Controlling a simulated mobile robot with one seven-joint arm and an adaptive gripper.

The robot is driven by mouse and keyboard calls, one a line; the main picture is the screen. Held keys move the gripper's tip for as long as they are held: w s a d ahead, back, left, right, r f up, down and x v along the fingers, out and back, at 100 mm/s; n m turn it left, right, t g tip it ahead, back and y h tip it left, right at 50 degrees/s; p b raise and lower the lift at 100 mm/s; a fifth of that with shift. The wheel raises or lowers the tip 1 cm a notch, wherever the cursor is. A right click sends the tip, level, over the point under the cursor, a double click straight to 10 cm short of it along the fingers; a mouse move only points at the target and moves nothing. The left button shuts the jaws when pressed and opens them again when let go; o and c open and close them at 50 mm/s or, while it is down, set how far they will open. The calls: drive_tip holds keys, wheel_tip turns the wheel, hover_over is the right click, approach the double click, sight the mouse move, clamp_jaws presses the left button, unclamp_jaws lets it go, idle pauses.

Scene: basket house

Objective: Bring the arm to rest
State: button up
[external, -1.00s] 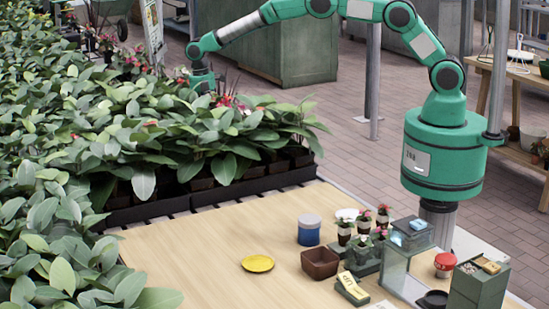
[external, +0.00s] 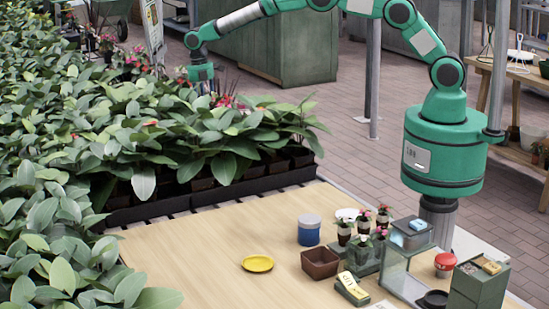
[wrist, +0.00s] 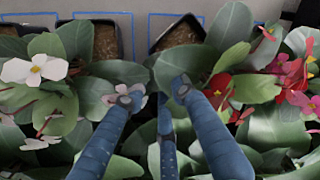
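My gripper (external: 202,84) hangs at the end of the stretched green arm, pointing down over the leafy plants at the back left. Its lower part is partly hidden by leaves in the external view. In the wrist view my gripper (wrist: 155,94) shows blue fingers with their tips apart and nothing between them. Below the fingers are green leaves, with a white flower (wrist: 34,69) at the left and red flowers (wrist: 222,88) at the right. I cannot tell whether the fingers touch any leaves.
A red-topped button (external: 445,261) stands near my base. The table's left part is clear.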

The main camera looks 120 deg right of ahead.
idle(0.4)
